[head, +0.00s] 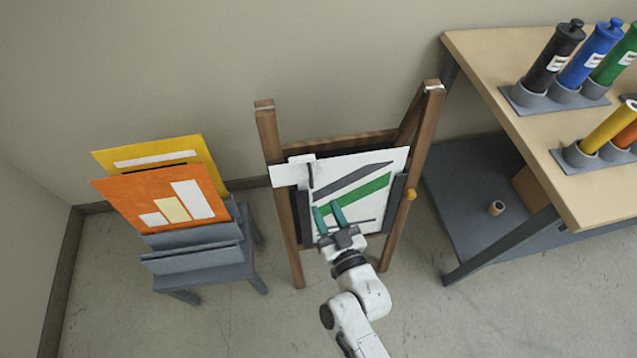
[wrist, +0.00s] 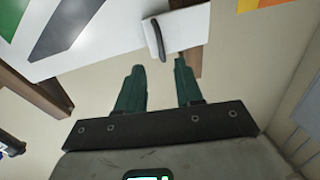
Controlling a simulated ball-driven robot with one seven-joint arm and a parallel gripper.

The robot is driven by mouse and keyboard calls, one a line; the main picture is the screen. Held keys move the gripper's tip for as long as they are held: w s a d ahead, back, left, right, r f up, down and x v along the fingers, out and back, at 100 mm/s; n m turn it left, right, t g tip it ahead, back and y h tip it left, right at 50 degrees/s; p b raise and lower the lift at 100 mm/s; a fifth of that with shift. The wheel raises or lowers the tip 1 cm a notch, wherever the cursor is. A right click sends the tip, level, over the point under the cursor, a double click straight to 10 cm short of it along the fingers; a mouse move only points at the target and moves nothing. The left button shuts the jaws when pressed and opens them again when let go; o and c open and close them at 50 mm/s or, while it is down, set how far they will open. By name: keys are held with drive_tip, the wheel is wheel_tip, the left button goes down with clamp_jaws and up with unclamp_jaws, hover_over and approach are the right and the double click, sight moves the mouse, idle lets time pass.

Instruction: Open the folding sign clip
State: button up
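The folding sign (head: 270,140) is a brown wooden A-frame bearing a white sheet (head: 390,165) with grey and green stripes. A white plate with a dark upright handle (head: 310,175) sits at the sheet's upper left and looks like the clip. In the wrist view, the white plate (wrist: 186,30) and its dark handle (wrist: 157,40) lie just beyond my fingertips. My gripper (head: 327,208) has teal fingers, spread apart and empty, in front of the sheet, below the handle. The fingers also show in the wrist view (wrist: 159,65), with a clear gap between them. No contact shows with the handle.
A grey rack (head: 205,265) with orange (head: 140,195) and yellow (head: 200,145) panels stands left of the sign. A workbench (head: 490,65) with several coloured cylinders is at right. Floor in front is clear.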

sight(312, 182)
drive_tip(key=b+x, duration=0.1)
drive_tip(key=x, duration=0.7)
drive_tip(key=shift+a, duration=0.1)
drive_tip(key=shift+c, duration=0.4)
clamp_jaws()
idle(0.8)
